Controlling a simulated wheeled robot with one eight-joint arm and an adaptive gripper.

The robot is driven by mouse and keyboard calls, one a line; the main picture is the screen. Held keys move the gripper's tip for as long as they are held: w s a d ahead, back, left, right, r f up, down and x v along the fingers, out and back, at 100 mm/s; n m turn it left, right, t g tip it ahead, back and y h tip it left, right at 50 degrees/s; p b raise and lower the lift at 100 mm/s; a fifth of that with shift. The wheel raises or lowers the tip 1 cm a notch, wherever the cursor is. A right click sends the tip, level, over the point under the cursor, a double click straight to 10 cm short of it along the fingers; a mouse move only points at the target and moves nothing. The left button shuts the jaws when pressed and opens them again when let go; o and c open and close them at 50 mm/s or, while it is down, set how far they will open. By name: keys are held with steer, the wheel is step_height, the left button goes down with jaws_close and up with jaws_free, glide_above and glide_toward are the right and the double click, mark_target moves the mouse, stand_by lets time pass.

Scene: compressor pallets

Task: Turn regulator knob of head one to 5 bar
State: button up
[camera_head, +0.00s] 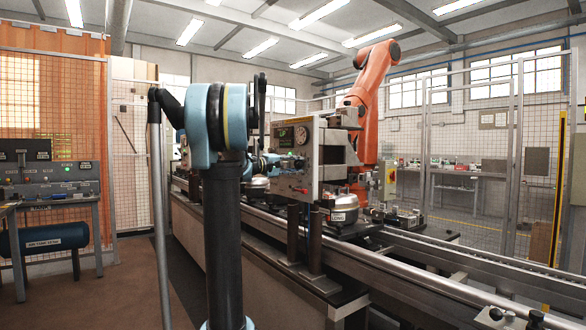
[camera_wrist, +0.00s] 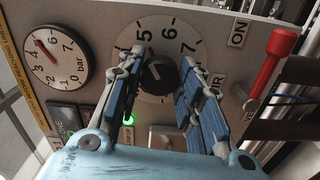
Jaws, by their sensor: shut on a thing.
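The black regulator knob (camera_wrist: 160,77) sits on a white round scale (camera_wrist: 150,30) on the panel in the wrist view. In the head view my gripper (camera_head: 275,163) is at the panel (camera_head: 325,185), and the knob is hard to make out.
A red-handled valve (camera_wrist: 276,57) stands out right of the knob. A lit green lamp (camera_wrist: 129,120) is below the scale. In the head view an orange robot arm (camera_head: 373,85) stands behind the panel, and a conveyor rail (camera_head: 400,270) runs to the right.

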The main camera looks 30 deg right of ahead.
steer(key=shift+w, duration=0.15)
steer(key=o, duration=1.1)
steer(key=shift+c, duration=0.2)
steer(key=shift+f, duration=0.1)
steer(key=shift+a, duration=0.15)
steer(key=a, duration=1.1)
steer(key=shift+s+a, duration=0.4)
